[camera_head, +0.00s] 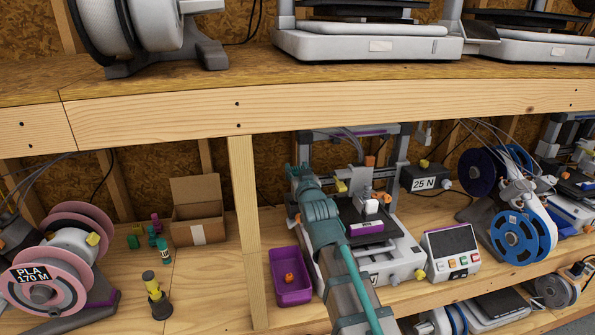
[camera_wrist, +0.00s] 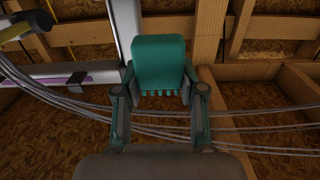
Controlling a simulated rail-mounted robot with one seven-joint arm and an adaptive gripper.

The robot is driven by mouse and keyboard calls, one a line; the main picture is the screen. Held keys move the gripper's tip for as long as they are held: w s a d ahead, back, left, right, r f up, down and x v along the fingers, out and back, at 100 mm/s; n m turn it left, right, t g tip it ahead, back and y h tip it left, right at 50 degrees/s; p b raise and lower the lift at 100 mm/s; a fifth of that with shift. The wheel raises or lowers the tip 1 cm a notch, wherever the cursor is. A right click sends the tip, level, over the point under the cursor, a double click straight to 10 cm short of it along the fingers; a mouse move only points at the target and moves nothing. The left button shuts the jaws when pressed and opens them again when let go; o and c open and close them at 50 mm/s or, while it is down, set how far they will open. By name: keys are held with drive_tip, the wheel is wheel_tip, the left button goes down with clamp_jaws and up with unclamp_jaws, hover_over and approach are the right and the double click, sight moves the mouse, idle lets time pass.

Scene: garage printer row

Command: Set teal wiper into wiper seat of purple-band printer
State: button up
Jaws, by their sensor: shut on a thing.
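The purple-band printer (camera_head: 405,245) stands on the lower shelf right of a wooden post. A purple stripe shows on its top rail, and also in the wrist view (camera_wrist: 78,78). My arm reaches over the printer's left side in the head view. My gripper (camera_wrist: 160,90) is shut on the teal wiper (camera_wrist: 158,62), a rounded block with short teeth along its lower edge. The wiper is held between the two fingers, with cables and the back wall behind it. In the head view my arm hides much of the printer's left side. I cannot make out the wiper seat.
A purple bin (camera_head: 290,289) with an orange piece sits left of the printer. A control box (camera_head: 451,250) and blue spools (camera_head: 514,240) stand to the right. The post (camera_head: 248,230) and upper shelf edge (camera_head: 330,104) bound the space. Grey cables (camera_wrist: 70,102) cross behind my fingers.

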drive_tip(key=shift+a, duration=0.1)
drive_tip(key=shift+b, duration=0.35)
drive_tip(key=shift+f+b, duration=2.2)
drive_tip(key=shift+f, duration=0.7)
drive_tip(key=shift+b, duration=0.7)
drive_tip(key=shift+f+b, duration=1.35)
drive_tip(key=shift+f, duration=0.25)
drive_tip(key=o, duration=1.1)
drive_tip(key=shift+r, duration=0.1)
